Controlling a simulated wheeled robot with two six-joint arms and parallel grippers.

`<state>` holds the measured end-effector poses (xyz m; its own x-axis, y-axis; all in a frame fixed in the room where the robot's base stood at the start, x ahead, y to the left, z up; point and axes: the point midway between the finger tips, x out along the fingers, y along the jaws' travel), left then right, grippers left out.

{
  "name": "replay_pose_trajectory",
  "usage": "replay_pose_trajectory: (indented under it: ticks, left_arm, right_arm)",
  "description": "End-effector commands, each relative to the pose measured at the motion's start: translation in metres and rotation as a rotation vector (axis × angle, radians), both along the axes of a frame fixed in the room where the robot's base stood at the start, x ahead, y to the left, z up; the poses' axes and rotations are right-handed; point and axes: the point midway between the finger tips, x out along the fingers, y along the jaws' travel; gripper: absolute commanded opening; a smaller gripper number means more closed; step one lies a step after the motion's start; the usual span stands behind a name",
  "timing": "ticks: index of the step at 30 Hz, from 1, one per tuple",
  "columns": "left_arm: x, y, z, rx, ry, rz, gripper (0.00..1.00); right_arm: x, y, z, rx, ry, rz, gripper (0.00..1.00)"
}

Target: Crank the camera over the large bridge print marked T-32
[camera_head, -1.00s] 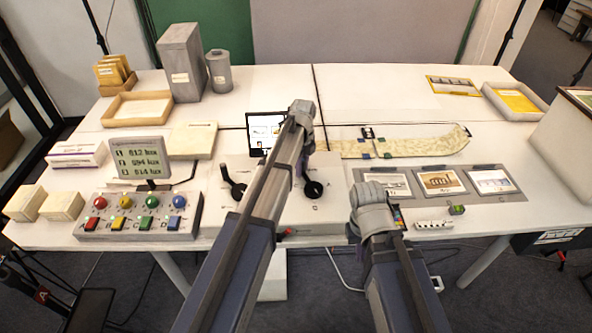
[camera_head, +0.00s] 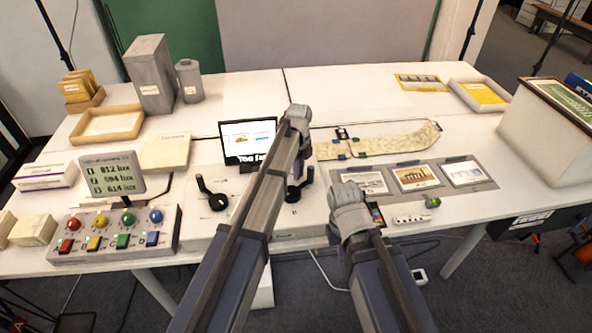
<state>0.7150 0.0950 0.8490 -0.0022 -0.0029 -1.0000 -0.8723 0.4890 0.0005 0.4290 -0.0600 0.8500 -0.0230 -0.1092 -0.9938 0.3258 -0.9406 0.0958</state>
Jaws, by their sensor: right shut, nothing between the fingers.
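Three prints lie in a row on a grey board at the right: a left print (camera_head: 366,183), a middle print (camera_head: 415,177) and a right print (camera_head: 465,172). The middle one seems to show arches. I cannot read a T-32 mark. A black crank (camera_head: 211,196) stands on the white panel at centre left. A second dark crank (camera_head: 297,190) is partly hidden behind my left arm. My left gripper (camera_head: 298,116) is over the panel's far side; its jaws are unclear. My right gripper (camera_head: 347,203) is shut and empty, in front of the left print.
A screen (camera_head: 246,140) with small pictures stands behind the panel. A lux display (camera_head: 112,174) and a button box (camera_head: 115,232) are at left. A patterned strip (camera_head: 390,142) lies behind the prints. A large pale box (camera_head: 550,125) stands at far right.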

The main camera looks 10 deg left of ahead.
Motion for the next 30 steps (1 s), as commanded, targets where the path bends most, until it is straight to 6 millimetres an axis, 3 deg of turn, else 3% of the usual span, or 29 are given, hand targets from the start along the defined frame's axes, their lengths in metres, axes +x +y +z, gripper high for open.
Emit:
replay_pose_trajectory:
  ticks: [1, 11, 22, 30]
  left_arm:
    - [0.001, 0.000, 0.000, 0.001, 0.000, 0.001, 0.22]
    - [0.002, 0.001, 0.000, 0.002, -0.003, 0.002, 0.58]
    - [0.003, 0.002, 0.004, 0.003, -0.004, 0.002, 0.58]
    - [0.003, 0.002, 0.027, 0.003, -0.004, 0.002, 0.58]
  right_arm:
    - [0.000, 0.000, 0.000, 0.000, 0.000, 0.000, 0.00]
    - [0.000, 0.000, 0.000, 0.000, 0.000, 0.000, 0.00]
    - [0.000, 0.000, 0.004, 0.000, 0.000, 0.000, 0.00]
    - [0.000, 0.000, 0.027, 0.000, 0.000, 0.000, 0.00]
